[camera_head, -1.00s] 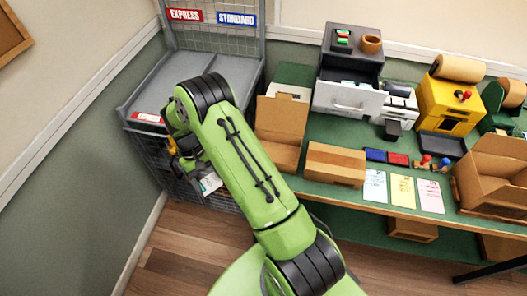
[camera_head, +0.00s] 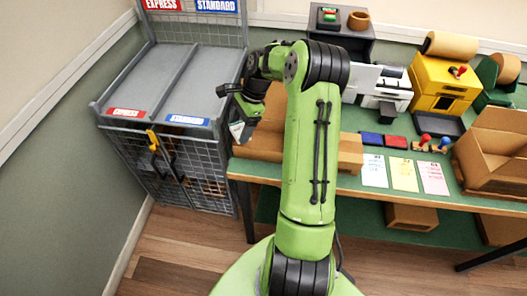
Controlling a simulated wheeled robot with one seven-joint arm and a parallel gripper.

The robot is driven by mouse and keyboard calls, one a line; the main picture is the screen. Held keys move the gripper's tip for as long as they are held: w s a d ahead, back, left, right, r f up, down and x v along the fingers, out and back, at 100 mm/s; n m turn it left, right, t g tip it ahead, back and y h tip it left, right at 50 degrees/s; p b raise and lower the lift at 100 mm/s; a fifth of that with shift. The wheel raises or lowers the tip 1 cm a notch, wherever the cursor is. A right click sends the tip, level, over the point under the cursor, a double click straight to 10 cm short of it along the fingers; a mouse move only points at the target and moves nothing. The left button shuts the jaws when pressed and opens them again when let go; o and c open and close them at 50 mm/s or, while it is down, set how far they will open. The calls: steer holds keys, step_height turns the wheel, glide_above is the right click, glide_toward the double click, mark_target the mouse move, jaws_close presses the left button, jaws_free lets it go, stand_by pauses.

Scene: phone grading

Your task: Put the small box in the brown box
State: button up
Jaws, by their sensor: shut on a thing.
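My gripper (camera_head: 240,118) is in the upper middle, above the left end of the green bench. It is shut on a small white-and-blue item (camera_head: 237,132), likely the small box; the fingers hide much of it. A brown box (camera_head: 258,147) stands on the bench just right of and below the gripper, partly hidden behind my arm. I cannot tell whether the held item is over its opening or in front of it. Another open brown box (camera_head: 492,160) stands at the bench's right end.
A closed brown carton (camera_head: 350,154) is partly behind my arm. A wire cage with EXPRESS and STANDARD slots (camera_head: 160,120) stands at left. Cards (camera_head: 404,172), red and blue pads (camera_head: 385,140), stamps and a yellow machine (camera_head: 440,85) fill the bench's right.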

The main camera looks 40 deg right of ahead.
steer(key=s+d+r+m+t+h+b, duration=0.1)
steer(key=s+d+r+m+t+b, duration=0.15)
steer(key=d+m, duration=0.45)
steer(key=b, duration=0.3)
glide_toward(259, 144)
steer(key=shift+h, duration=0.3)
steer(key=x, duration=0.5)
steer(key=shift+a+f, duration=0.3)
steer(key=shift+a, duration=0.1)
steer(key=shift+f, duration=0.15)
steer(key=o, duration=0.8)
steer(key=shift+c, duration=0.2)
